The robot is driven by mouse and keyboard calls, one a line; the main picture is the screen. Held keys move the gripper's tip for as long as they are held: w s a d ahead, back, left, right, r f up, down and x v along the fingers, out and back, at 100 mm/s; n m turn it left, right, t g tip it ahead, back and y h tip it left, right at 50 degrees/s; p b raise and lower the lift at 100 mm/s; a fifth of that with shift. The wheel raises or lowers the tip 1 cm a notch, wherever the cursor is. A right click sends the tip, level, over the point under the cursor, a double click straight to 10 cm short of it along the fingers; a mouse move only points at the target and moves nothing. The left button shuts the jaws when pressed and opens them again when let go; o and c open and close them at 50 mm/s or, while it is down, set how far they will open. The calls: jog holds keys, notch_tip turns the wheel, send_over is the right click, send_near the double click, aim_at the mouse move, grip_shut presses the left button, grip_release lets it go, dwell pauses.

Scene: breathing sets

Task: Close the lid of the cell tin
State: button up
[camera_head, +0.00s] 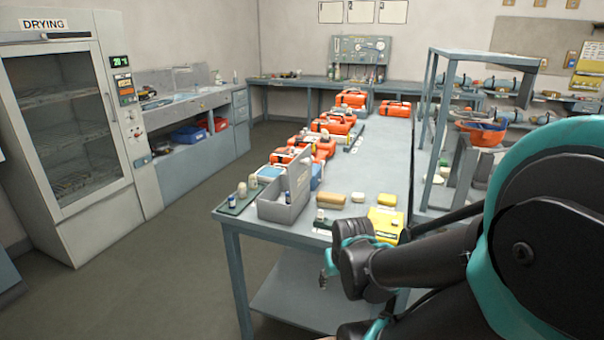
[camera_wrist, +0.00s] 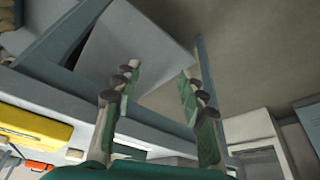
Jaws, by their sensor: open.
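My gripper (camera_wrist: 160,88) is open and empty in the wrist view, its two green-padded fingers apart over the bench edge and floor. In the head view its dark tip (camera_head: 326,277) shows just off the near edge of the bench, mostly hidden by my arm. I cannot tell for sure which thing is the cell tin. A yellow box (camera_head: 385,222) lies at the near right of the bench; it also shows at the left of the wrist view (camera_wrist: 35,127). A grey open box (camera_head: 283,208) with a raised side stands to its left. No lid shows clearly.
The long grey bench (camera_head: 385,165) carries several orange cases (camera_head: 335,121). Yellow-tan blocks (camera_head: 331,199) lie near the grey box. A green tray (camera_head: 237,201) with small bottles is at the left corner. A metal frame (camera_head: 425,125) stands at right. The floor at left is clear.

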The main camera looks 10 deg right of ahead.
jog(key=shift+w, duration=0.15)
jog(key=shift+c, duration=1.1)
jog(key=w+r+m, duration=0.1)
jog(key=w+r, duration=0.1)
jog(key=w+r+m+y, duration=0.1)
jog(key=w+m, duration=0.1)
jog(key=w+r+m, duration=0.2)
jog(key=shift+w+d+r+g, duration=0.15)
jog(key=shift+d+r+g, duration=0.1)
jog(key=shift+r+g, duration=0.1)
grip_shut()
jog(key=w+d+r+m+y, duration=0.25)
jog(key=w+r+m, duration=0.35)
jog(key=r, duration=0.3)
jog(key=w+d+r+m+y, duration=0.2)
jog(key=w+d+r+m, duration=0.25)
jog(key=r+m, duration=0.3)
jog(key=w+d+r+m+y, duration=0.25)
jog(key=w+r+m, duration=0.35)
jog(key=r, duration=0.4)
jog(key=w+a+r+x, duration=0.1)
jog(key=w+x, duration=0.1)
jog(key=x, duration=1.1)
jog(key=shift+r+h, duration=0.2)
jog(key=shift+h, duration=0.2)
